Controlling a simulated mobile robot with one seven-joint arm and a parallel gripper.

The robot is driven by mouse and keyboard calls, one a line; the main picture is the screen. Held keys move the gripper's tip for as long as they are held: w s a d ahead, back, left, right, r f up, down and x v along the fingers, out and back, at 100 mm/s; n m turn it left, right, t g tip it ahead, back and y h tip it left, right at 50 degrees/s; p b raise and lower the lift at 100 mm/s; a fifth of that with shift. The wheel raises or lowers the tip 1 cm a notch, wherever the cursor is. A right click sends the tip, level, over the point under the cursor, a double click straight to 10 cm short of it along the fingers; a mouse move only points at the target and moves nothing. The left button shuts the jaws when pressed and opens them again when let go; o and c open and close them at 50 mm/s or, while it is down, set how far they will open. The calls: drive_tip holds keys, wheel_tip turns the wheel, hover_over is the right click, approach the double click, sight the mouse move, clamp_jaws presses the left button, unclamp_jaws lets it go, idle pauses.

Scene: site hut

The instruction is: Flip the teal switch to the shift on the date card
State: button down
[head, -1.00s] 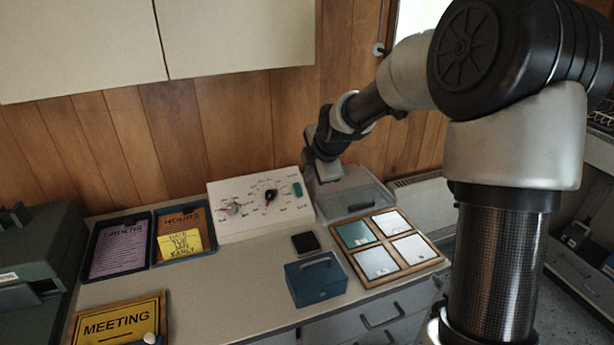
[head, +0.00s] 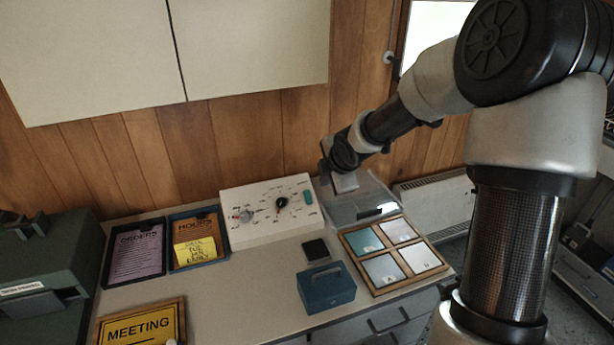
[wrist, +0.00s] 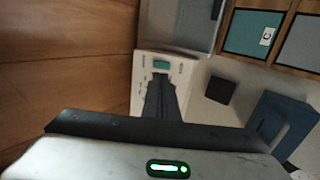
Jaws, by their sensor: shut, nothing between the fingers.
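The white panel (head: 250,232) stands on the counter against the wood wall. Its teal switch (head: 308,197) is near the upper right corner, and also shows in the wrist view (wrist: 161,64); its setting is too small to read. My gripper (wrist: 160,80) is shut and empty. In the wrist view its fingertips lie over the panel, just below the teal switch; I cannot tell whether they touch it. In the head view the gripper body is just right of the panel. A yellow note (head: 195,252) on the HOURS board carries handwriting that seems to read TUE, JAN, EARLY.
The panel also has a black knob (head: 282,203) and a red-grey knob (head: 246,215). A clear grey bin (head: 375,205) stands right of it. A framed tile tray (head: 357,262), a blue box (head: 327,288) and a dark flat object (head: 315,249) lie in front.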

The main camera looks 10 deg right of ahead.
drive_tip(key=shift+a+r+y+p, duration=0.1)
drive_tip(key=shift+a+y+p, duration=0.2)
drive_tip(key=shift+a+p, duration=0.2)
drive_tip(key=b, duration=0.5)
approach(307, 193)
drive_tip(key=x, duration=0.5)
drive_tip(key=shift+d, duration=0.1)
drive_tip(key=shift+x, duration=0.75)
